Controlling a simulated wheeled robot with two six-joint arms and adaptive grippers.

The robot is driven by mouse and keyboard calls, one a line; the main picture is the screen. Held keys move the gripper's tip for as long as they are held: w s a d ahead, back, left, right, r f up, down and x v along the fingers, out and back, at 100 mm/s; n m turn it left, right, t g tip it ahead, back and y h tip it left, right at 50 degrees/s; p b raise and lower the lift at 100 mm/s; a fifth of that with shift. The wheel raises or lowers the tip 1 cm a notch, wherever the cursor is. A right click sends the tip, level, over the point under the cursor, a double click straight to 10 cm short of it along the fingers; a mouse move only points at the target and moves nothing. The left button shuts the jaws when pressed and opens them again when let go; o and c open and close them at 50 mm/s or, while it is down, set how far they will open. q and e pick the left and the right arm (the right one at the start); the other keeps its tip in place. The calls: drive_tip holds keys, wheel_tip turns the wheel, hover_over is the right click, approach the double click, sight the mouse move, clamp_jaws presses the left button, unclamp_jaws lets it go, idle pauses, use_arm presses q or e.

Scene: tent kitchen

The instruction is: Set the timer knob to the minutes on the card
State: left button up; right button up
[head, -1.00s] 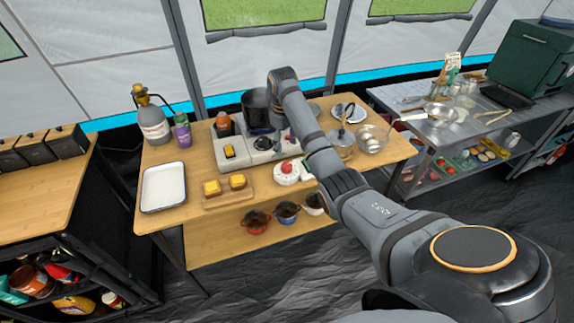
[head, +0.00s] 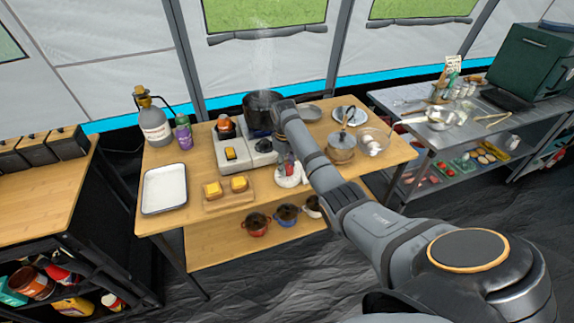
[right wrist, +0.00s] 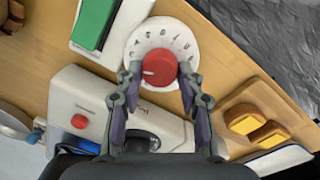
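The timer is a round white dial with dark marks and a red knob. In the head view the timer (head: 288,180) stands at the front of the wooden table, partly hidden by my right gripper (head: 286,160). In the right wrist view the red knob (right wrist: 160,68) has a pale pointer line on its left side. My right gripper (right wrist: 160,76) is open, its fingertips on either side of the knob; I cannot tell whether they touch it. A small card with dark writing (head: 453,63) stands on the steel table at right; its text is unreadable. My left gripper is out of view.
A stove (head: 262,158) with a steaming pot (head: 262,108) stands behind the timer. A green block on a white base (right wrist: 95,22) lies beside the dial.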

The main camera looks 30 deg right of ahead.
drive_tip(key=c, duration=0.5)
idle(0.8)
drive_tip(key=o, duration=1.2)
drive_tip(key=shift+c, duration=0.2)
drive_tip(key=r, duration=0.7)
drive_tip(key=shift+a+r, duration=0.2)
drive_tip(key=shift+r, duration=0.05)
drive_tip(key=shift+s, duration=0.1)
